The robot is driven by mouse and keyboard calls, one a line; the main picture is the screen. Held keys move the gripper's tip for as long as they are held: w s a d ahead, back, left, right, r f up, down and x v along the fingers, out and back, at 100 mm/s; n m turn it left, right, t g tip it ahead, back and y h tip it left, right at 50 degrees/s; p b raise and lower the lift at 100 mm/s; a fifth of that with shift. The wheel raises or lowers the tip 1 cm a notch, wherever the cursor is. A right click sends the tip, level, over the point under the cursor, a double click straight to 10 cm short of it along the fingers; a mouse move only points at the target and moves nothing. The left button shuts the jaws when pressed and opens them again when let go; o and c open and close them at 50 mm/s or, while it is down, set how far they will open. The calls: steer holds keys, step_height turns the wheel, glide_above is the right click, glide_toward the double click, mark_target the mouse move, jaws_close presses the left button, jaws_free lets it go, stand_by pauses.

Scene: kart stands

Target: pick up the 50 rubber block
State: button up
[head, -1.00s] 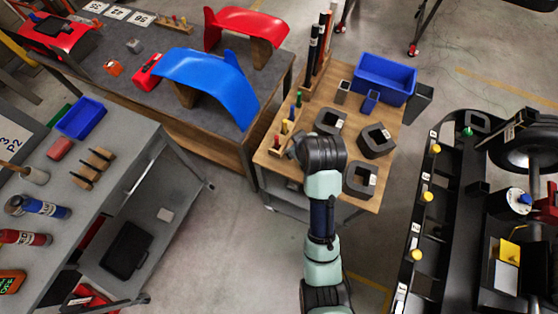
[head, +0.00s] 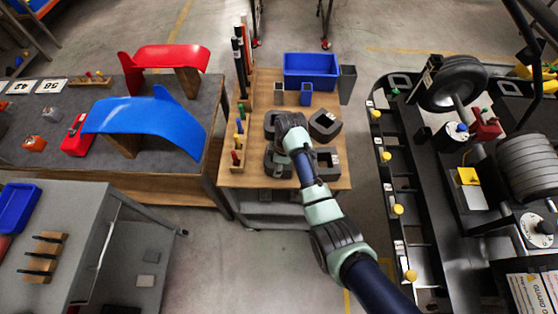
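Several dark square rubber blocks with open centres stand on the wooden-topped cart in the head view. One is at the back right (head: 325,124), one at the front right (head: 328,166), one at the front left (head: 278,166), and one at the back left (head: 270,118), partly behind my arm. Their labels are too small to read, so I cannot tell which is the 50 rubber block. The end of my arm with my gripper (head: 289,128) is over the left blocks. Its fingers are hidden under the wrist, and so is any contact.
A black kart frame (head: 385,200) stands to the right.

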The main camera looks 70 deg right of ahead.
steer(key=shift+w+f, duration=0.2)
steer(key=shift+f, duration=0.9)
jaws_close()
steer(key=shift+r, duration=0.1)
